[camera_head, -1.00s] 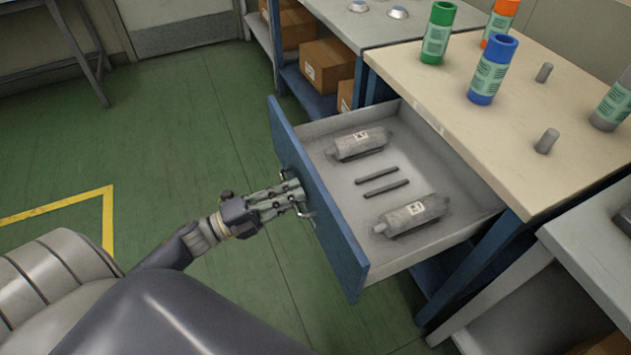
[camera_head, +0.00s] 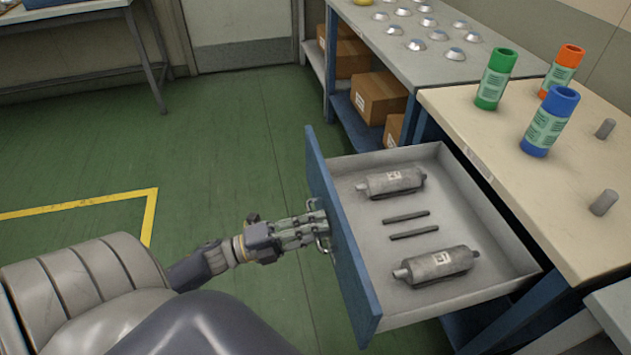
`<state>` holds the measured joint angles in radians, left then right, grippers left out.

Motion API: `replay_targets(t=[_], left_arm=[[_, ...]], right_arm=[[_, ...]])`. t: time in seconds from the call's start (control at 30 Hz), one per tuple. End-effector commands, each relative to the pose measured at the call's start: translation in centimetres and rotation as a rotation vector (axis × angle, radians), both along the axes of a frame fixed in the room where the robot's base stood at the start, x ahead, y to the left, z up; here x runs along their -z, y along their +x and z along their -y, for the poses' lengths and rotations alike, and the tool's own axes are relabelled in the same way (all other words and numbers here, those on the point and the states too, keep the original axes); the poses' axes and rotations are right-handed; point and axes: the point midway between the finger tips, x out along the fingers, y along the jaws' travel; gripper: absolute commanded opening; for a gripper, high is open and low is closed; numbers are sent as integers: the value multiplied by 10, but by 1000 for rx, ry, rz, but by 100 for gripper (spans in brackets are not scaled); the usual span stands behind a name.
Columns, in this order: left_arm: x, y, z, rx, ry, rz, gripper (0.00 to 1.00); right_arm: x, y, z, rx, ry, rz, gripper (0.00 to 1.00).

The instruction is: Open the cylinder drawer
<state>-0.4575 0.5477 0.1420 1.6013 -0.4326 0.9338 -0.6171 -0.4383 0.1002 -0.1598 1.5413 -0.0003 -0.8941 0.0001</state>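The cylinder drawer (camera_head: 345,250) stands pulled out from under the beige-topped table, with a blue front and a grey inside. Two grey cylinders, one at the far end (camera_head: 390,183) and one at the near end (camera_head: 437,265), lie in it with two dark rods (camera_head: 410,225) between them. A metal handle (camera_head: 323,243) is on the outer face of the drawer front. My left gripper (camera_head: 318,226) is at this handle, its fingers closed on it; the fingertips are partly hidden. My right gripper is not in view.
Green (camera_head: 496,79), orange (camera_head: 562,71) and blue (camera_head: 549,121) tubes and two grey pegs stand on the beige table (camera_head: 470,115). A shelf unit with cardboard boxes (camera_head: 379,97) is behind. Green floor left of the drawer is clear.

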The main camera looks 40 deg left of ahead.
Motion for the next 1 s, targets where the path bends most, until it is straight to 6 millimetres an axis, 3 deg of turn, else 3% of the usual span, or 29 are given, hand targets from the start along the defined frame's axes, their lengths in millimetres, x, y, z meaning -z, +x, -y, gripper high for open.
replay_targets(t=[0.27, 0.7, 1.0], left_arm=[[2, -8, -7, -2, 0, 0, 18], [18, -75, -59, -2, 2, -3, 18], [22, -93, -73, 0, -1, 1, 18]], right_arm=[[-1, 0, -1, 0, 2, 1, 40], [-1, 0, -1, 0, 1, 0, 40], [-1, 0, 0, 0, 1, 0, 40]])
